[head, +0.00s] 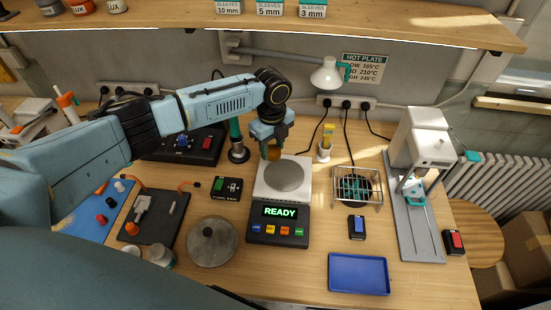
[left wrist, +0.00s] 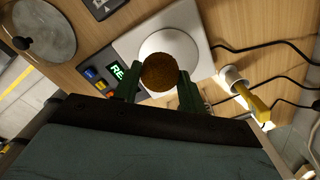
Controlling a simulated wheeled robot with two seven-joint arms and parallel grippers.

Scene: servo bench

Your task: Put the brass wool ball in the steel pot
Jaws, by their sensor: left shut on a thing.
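My left gripper (head: 271,146) is shut on the brown, rough brass wool ball (head: 274,154). It holds the ball near the back edge of the scale's round plate (head: 284,176). The left wrist view shows the ball (left wrist: 158,71) between the two green fingertips (left wrist: 158,80), in front of the plate; the gap below the ball is hard to judge. A round grey metal vessel (head: 212,242), seemingly the steel pot with a knobbed lid on it, stands at the front left of the scale. It also shows at the upper left of the left wrist view (left wrist: 40,28). My right gripper is out of view.
The scale's display (head: 280,212) reads READY. A wire cage (head: 357,187) stands right of the scale, with a white cup (head: 324,152) behind. A blue tray (head: 358,273) lies in front. A small green-buttoned box (head: 226,188) sits between scale and dark panel.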

